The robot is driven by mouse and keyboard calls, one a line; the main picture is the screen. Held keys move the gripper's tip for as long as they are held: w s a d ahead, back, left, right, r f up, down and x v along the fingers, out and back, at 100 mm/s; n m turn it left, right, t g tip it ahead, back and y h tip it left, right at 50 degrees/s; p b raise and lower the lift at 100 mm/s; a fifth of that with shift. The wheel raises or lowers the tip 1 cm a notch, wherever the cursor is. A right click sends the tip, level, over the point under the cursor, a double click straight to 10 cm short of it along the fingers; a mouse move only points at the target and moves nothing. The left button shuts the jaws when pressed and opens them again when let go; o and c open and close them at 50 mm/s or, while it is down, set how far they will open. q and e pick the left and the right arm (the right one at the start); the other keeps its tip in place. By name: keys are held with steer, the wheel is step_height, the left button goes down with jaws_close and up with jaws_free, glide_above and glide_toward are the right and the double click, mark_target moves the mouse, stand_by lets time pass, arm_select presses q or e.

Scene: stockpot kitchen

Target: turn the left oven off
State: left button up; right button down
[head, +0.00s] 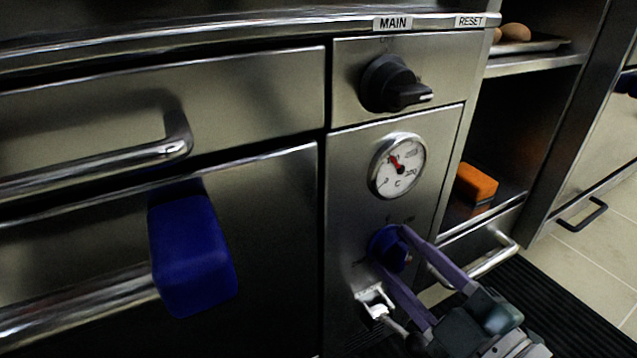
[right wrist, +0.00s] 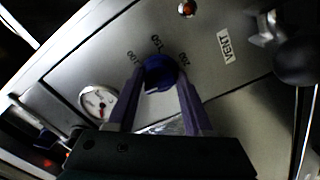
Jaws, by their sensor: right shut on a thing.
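The oven's blue knob (head: 391,246) sits on the steel control panel below the round temperature gauge (head: 398,166). My right gripper (head: 398,250) has its two purple fingers on either side of the knob and is shut on it. In the right wrist view the blue knob (right wrist: 160,72) lies between the fingertips (right wrist: 160,82), with printed numbers around it. The gauge (right wrist: 98,102) shows there too, its red needle visible. A black knob (head: 393,84) sits above the gauge, under the MAIN label. My left gripper is not in view.
A blue pad (head: 190,255) hangs on the oven door handle (head: 80,305) at left. A drawer handle (head: 100,170) is above it. An orange sponge (head: 476,186) lies on a shelf at right. A small lever (head: 375,303) is below the knob. A VENT label (right wrist: 226,45) shows in the wrist view.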

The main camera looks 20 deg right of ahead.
steer(key=shift+n, duration=0.5)
steer(key=shift+c, duration=1.6)
jaws_free()
steer(key=shift+s, duration=0.1)
steer(key=shift+s, duration=0.3)
steer(key=s+p, duration=0.3)
steer(key=s, duration=0.6)
steer(key=shift+d, duration=0.4)
